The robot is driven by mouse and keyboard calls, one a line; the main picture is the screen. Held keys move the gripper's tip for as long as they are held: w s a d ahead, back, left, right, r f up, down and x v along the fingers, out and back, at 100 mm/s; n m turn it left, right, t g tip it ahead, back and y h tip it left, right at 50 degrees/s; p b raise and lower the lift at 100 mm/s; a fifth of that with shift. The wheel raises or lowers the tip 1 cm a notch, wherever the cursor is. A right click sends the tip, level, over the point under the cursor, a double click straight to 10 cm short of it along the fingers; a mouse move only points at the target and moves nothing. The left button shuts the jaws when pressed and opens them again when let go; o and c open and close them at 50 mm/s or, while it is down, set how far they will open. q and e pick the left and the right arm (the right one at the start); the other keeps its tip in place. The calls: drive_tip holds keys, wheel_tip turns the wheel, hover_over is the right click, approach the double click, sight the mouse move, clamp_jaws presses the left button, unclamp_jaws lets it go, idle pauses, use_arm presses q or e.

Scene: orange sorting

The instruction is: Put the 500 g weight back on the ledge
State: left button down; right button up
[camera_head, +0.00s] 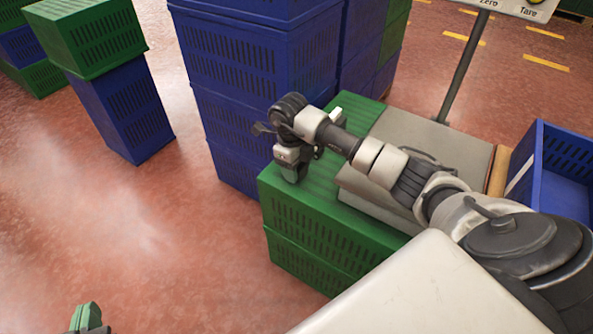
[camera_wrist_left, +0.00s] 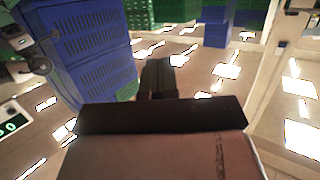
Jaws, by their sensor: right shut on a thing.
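My right gripper (camera_head: 288,170) points down over the near left part of the green crate stack (camera_head: 335,238). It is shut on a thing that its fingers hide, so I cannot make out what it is. I see no 500 g weight standing free in either view. A narrow brown wooden strip (camera_head: 498,170) runs along the right side of the grey scale platform (camera_head: 455,150); I cannot tell if it is the ledge. My left gripper (camera_head: 88,318) is at the bottom left, over the floor. In the left wrist view its fingers (camera_wrist_left: 158,76) look closed together, with nothing seen between them.
Tall blue crate stacks (camera_head: 250,60) stand behind the green crates. The scale's pole (camera_head: 464,70) rises behind its platform. An open blue crate (camera_head: 555,165) is at the right. Another stack (camera_head: 122,110) stands at the left. The floor at the left is clear.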

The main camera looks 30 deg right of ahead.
use_arm(q)
drive_tip(key=shift+w+d+r+t, duration=0.1)
drive_tip(key=shift+w+r+t, duration=0.05)
drive_tip(key=shift+r+t, duration=0.2)
use_arm(e)
drive_tip(key=shift+f, duration=0.25)
drive_tip(key=shift+f, duration=0.1)
drive_tip(key=o, duration=1.3)
use_arm(q)
drive_tip(key=shift+r, duration=0.2)
use_arm(e)
drive_tip(key=shift+o, duration=0.2)
drive_tip(key=shift+f, duration=0.1)
